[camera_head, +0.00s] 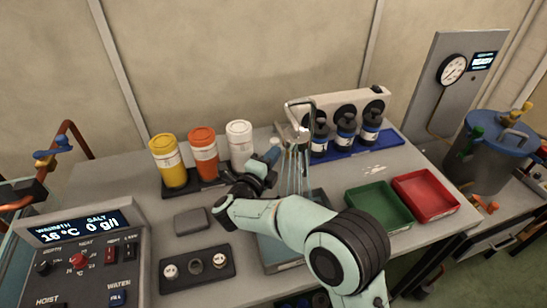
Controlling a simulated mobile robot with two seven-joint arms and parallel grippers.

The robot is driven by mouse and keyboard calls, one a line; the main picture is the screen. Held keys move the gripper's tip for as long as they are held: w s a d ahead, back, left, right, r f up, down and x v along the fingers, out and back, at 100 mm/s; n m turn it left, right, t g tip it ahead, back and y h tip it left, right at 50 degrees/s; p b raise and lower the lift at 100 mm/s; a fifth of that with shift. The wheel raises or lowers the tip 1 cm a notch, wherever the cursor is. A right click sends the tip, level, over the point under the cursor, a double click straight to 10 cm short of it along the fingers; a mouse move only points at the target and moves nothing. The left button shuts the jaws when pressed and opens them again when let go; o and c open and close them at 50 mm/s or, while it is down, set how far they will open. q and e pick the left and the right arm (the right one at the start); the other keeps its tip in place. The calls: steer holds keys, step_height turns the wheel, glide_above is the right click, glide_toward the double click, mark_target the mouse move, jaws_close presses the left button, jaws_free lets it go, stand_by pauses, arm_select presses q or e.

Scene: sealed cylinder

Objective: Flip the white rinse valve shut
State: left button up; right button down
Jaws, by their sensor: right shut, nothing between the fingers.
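A metal tap with a bent spout (300,103) stands at the back middle of the bench, with thin pale streaks below it. A small whitish part (303,134) on it looks like the white rinse valve, but it is too small to tell how its handle lies. My right gripper (274,151) is shut and empty, just left of the tap and apart from the whitish part as far as I can tell. My right arm crosses the bench from the lower right and hides part of the basin (283,262) below the tap. My left gripper is out of view.
Yellow (168,162), orange (203,154) and white (240,141) jars stand left of the gripper. Dark bottles (345,131) stand on a blue tray at the back right. Green (378,206) and red (426,196) trays lie right of my arm. A control panel (85,250) is at left.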

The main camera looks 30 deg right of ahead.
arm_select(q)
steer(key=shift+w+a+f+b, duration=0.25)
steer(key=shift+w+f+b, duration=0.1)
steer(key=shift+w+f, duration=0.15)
arm_select(e)
steer(key=w, duration=0.1)
steer(key=w+a, duration=0.1)
steer(key=w, duration=0.1)
steer(key=shift+d, duration=0.1)
